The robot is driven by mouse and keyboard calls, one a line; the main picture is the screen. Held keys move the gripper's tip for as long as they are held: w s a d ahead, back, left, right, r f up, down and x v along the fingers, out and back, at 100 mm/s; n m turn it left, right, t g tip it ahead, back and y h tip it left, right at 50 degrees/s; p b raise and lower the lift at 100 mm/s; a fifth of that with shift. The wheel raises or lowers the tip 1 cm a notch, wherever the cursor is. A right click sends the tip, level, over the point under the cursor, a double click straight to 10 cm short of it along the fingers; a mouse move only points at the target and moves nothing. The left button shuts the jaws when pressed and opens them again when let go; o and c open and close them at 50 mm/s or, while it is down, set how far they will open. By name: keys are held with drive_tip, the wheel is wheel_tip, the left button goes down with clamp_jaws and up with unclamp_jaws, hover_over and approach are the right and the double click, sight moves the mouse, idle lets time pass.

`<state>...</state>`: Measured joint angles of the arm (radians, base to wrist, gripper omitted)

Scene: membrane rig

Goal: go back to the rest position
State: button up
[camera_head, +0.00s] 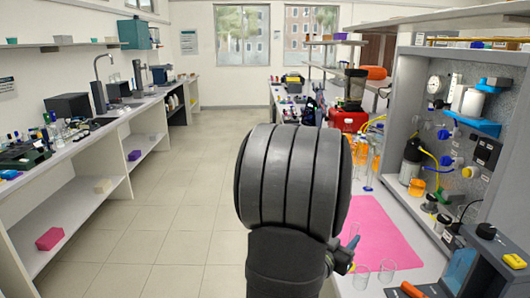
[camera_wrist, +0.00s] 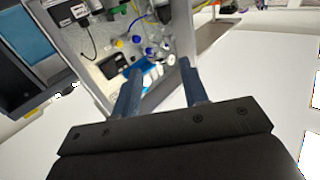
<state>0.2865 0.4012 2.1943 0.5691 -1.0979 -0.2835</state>
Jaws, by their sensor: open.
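My gripper (camera_wrist: 161,72) shows in the wrist view with its two dark blue fingers apart and nothing held between them. In the head view my large dark arm link covers the middle of the picture and hides most of the gripper. A small part of the gripper (camera_head: 347,255) shows at the link's lower right, above the bench by the pink mat (camera_head: 378,232). The membrane rig's grey panel (camera_head: 470,130) stands at the right, and its fittings appear behind the fingers in the wrist view.
Clear glass beakers (camera_head: 386,270) stand near the gripper at the mat's front edge. Orange-filled glassware (camera_head: 375,158) and a red container (camera_head: 347,121) stand farther back. A dark box (camera_head: 490,262) is at lower right. The floor (camera_head: 190,185) left of my arm is clear.

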sight(354, 230)
drive_tip(key=x, duration=0.6)
drive_tip(key=shift+w+d+f, duration=0.25)
drive_tip(key=shift+d+f, duration=0.05)
drive_tip(key=shift+s+a+r, duration=0.1)
drive_tip(key=shift+a+r, duration=0.05)
drive_tip(key=shift+r, duration=1.95)
drive_tip(key=shift+f, duration=0.1)
